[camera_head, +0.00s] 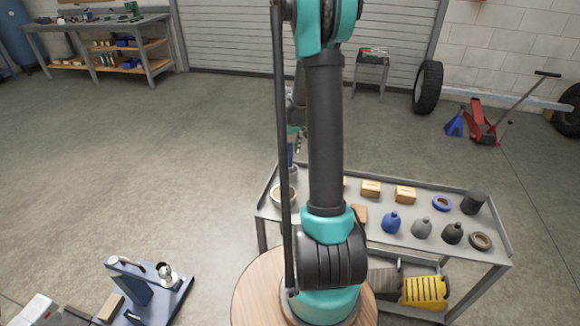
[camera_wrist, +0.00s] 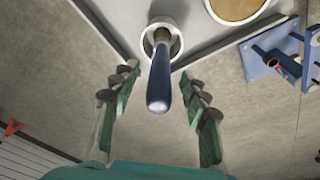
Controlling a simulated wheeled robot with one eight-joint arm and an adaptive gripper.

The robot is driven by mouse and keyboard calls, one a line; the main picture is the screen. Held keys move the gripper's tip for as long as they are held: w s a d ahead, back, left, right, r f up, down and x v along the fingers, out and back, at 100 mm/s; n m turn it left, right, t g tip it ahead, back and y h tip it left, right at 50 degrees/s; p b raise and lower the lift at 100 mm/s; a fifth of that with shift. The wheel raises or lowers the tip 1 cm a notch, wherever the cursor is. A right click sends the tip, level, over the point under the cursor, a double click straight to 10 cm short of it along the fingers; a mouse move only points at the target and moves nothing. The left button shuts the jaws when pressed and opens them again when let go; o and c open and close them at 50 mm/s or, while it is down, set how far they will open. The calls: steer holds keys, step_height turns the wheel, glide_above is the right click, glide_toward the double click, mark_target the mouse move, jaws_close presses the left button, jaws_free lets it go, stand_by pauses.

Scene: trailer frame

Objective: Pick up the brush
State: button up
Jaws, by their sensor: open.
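In the wrist view, a dark blue handle (camera_wrist: 159,88), which I take for the brush, stands in a white cup (camera_wrist: 146,45) near a corner of the grey cart top. Its lower end is hidden inside the cup. My gripper (camera_wrist: 160,77) is open, with one green-and-grey finger on each side of the handle. Gaps show on both sides, so neither finger touches it. In the head view, the blue handle (camera_head: 290,154) and the cup (camera_head: 293,173) show at the cart's far left corner. My arm hides much of my gripper there.
A bowl (camera_wrist: 238,8) with tan contents sits beside the cup. The cart (camera_head: 480,185) has a raised rim and carries small boxes, bottles and rings to the right. A blue fixture (camera_head: 150,285) stands at lower left.

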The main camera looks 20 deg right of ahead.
mark_target(289, 158)
steer(key=shift+w+f, duration=0.15)
steer(key=shift+f, duration=1.15)
steer(key=shift+w+f, duration=0.1)
steer(key=shift+f, duration=1.15)
jaws_close()
